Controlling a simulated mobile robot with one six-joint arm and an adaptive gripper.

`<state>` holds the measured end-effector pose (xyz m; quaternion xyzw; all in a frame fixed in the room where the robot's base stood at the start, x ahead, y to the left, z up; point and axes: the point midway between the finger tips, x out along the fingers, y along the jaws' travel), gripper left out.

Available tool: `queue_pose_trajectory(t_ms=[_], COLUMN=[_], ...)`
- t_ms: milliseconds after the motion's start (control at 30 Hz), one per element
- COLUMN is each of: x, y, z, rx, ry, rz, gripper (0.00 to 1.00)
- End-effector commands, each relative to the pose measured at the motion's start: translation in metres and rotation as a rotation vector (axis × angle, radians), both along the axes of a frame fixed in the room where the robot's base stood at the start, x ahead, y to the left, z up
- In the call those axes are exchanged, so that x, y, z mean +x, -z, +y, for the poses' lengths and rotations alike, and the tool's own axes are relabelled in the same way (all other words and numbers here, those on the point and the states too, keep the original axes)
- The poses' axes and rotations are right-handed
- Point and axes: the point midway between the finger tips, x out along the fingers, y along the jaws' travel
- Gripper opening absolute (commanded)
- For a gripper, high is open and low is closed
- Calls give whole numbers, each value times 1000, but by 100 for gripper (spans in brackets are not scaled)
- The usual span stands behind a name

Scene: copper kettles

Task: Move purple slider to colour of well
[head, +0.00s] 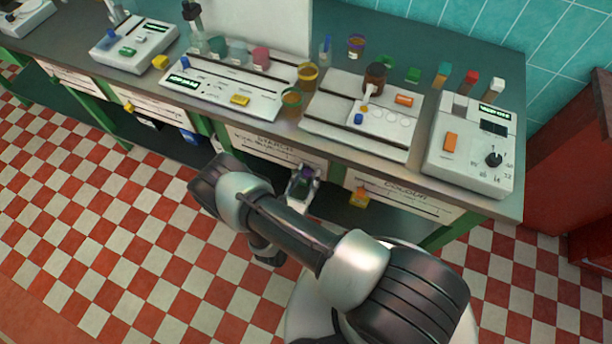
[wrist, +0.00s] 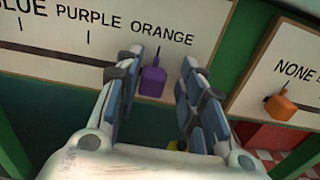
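The purple slider (wrist: 153,81) sticks out of a white scale panel (wrist: 60,52) just below the word ORANGE in the wrist view, right of the word PURPLE. My gripper (wrist: 163,60) is open, with one finger on each side of the slider and gaps showing on both sides. In the head view my gripper (head: 303,177) is at the bench front, below the panel marked STARCH (head: 275,150), with the purple slider (head: 306,171) between its fingers. A white well plate (head: 384,124) stands on the bench; one well looks yellow-orange, others pale.
An orange slider (head: 359,198) sits on the COLOUR panel (head: 405,195) to the right; it shows in the wrist view (wrist: 280,104) beside NONE. Green posts (wrist: 222,45) separate the panels. Jars, bottles and instruments crowd the bench top. The checkered floor (head: 120,240) is clear.

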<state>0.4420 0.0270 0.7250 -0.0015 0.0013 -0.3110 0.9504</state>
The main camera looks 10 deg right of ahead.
Motion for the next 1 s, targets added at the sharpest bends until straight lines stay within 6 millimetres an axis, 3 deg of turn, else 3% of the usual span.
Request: queue_pose_trajectory(t_ms=[467, 1000], x=[-4, -80], y=[0, 0], z=[7, 62], rx=[2, 2], ry=[-8, -8], rz=[-3, -3], gripper=[42, 42])
